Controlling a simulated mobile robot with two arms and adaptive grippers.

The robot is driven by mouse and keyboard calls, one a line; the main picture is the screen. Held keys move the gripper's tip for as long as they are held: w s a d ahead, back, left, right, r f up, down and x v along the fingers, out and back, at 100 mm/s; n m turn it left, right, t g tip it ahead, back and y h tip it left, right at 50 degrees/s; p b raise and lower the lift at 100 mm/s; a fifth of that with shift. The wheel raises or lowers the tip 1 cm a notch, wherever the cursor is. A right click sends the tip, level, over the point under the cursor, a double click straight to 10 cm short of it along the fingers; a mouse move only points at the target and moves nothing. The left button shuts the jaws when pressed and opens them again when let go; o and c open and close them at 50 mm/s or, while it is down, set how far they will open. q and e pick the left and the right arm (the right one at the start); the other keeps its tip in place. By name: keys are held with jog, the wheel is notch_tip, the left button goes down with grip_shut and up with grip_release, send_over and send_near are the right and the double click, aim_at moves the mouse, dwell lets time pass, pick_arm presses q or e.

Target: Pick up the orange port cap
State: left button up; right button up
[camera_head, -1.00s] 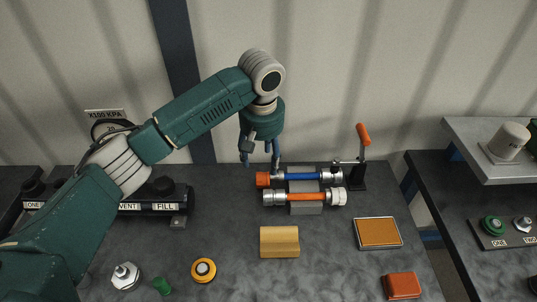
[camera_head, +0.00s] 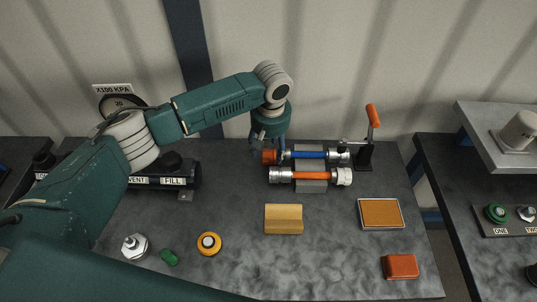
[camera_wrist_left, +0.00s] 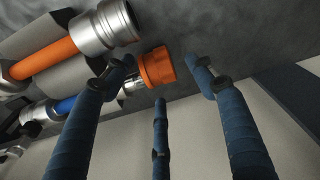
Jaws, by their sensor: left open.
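The orange cap (camera_head: 268,157) sits on the left end of the blue hose coupler (camera_head: 308,155), which lies in a grey holder at the back of the bench. It also shows in the left wrist view (camera_wrist_left: 158,68), on the metal end of the blue hose. My left gripper (camera_head: 268,146) is open and points down right at this cap. In the wrist view its blue fingers (camera_wrist_left: 160,80) stand spread around the cap, with one on each side and a third below it in the picture. I cannot tell whether any finger touches it. My right gripper is not in view.
An orange hose coupler (camera_head: 309,176) lies just in front of the blue one. A clamp with an orange handle (camera_head: 373,116) stands to the right. A yellow block (camera_head: 284,218), an orange-ringed cap (camera_head: 209,243) and a metal fitting (camera_head: 136,246) lie nearer the front.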

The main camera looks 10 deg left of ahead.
pick_arm(q)
jog(key=shift+w+f, duration=0.1)
jog(key=shift+f, duration=0.25)
jog(key=c, duration=1)
jog(key=shift+r, duration=0.1)
jog(key=shift+r+b, duration=0.45)
jog(key=shift+r, duration=0.05)
jog(key=s+a, duration=0.1)
jog(key=s+a+b, duration=0.1)
jog(key=a, duration=0.1)
jog(key=shift+s+a+f, duration=0.15)
jog(key=shift+s, duration=0.25)
notch_tip(320, 180, up, 13)
jog(key=b, duration=0.1)
jog(key=s+a+r+m, duration=0.1)
jog(key=s+r+m, duration=0.1)
jog(key=s, duration=0.6)
jog(key=s+a+r+m, duration=0.2)
jog(key=s, duration=0.6)
jog(key=shift+a+r+m+h, duration=0.15)
jog(key=shift+a+m+h, duration=0.05)
jog(key=shift+m+h, duration=0.1)
